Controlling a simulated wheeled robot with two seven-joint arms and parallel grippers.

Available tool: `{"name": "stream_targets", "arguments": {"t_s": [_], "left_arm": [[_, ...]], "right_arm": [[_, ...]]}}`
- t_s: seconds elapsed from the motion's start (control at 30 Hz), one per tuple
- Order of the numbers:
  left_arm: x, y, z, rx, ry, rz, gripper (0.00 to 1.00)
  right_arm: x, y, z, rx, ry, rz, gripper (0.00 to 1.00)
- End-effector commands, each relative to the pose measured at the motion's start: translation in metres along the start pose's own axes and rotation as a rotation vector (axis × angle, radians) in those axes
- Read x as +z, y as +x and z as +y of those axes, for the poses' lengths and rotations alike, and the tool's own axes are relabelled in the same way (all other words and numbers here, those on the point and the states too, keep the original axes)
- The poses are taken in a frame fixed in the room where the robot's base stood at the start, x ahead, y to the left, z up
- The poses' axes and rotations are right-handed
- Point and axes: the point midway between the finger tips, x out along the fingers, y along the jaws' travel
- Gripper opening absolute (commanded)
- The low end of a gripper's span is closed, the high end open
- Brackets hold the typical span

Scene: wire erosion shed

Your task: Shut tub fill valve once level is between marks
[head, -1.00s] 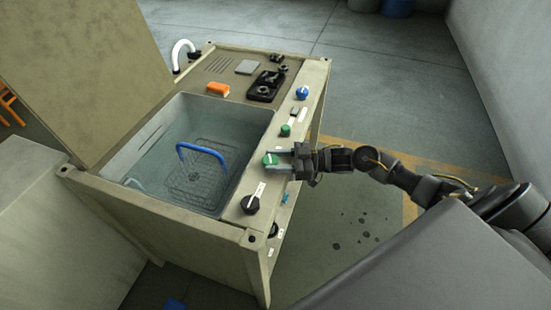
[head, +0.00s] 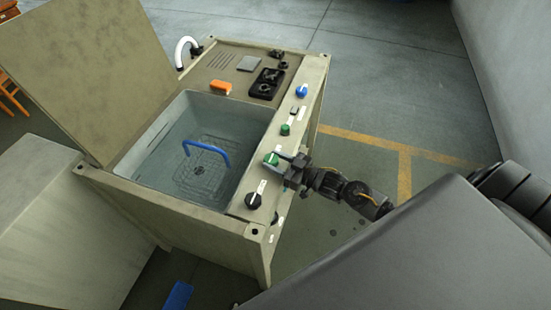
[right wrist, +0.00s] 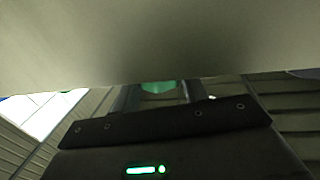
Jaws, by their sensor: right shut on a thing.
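The grey tub (head: 150,165) is set in a beige cabinet and holds clear water. A wire basket (head: 200,180) with a blue handle (head: 207,148) is in it. I cannot make out the level marks. A green knob (head: 271,159) with a white pointer is on the right rim panel. My right gripper (head: 276,163) is shut on this green knob. The knob also shows partly between the fingers in the right wrist view (right wrist: 158,87), with a pale surface covering the upper part of that view. My left gripper is not in view.
A black knob (head: 253,200), a small green button (head: 285,129) and a blue knob (head: 301,91) share the panel. An orange block (head: 221,87) and a white curved pipe (head: 186,48) are behind the tub. A raised lid (head: 90,75) stands left. Floor beyond the cabinet is clear.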

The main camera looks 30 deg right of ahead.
Motion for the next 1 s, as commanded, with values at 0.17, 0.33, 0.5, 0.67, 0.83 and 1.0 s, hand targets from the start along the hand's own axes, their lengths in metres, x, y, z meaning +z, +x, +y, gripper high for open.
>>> {"name": "stream_targets", "arguments": {"t_s": [0.17,0.33,0.5,0.67,0.83,1.0], "left_arm": [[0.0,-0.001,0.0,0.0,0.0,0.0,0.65],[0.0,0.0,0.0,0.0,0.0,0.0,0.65],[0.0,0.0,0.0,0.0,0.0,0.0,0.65],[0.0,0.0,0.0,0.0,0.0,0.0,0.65],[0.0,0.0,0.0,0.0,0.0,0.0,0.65],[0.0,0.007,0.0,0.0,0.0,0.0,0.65]], "right_arm": [[0.0,0.0,0.0,0.006,0.0,0.001,0.2],[0.0,0.0,0.0,0.006,0.0,0.001,0.2],[0.0,0.0,0.0,0.005,0.0,0.001,0.6],[0.0,0.0,0.0,0.005,0.0,0.001,0.65],[0.0,-0.001,0.0,0.004,0.0,0.0,0.65],[0.003,-0.019,0.0,0.004,-0.001,-0.002,0.65]]}}
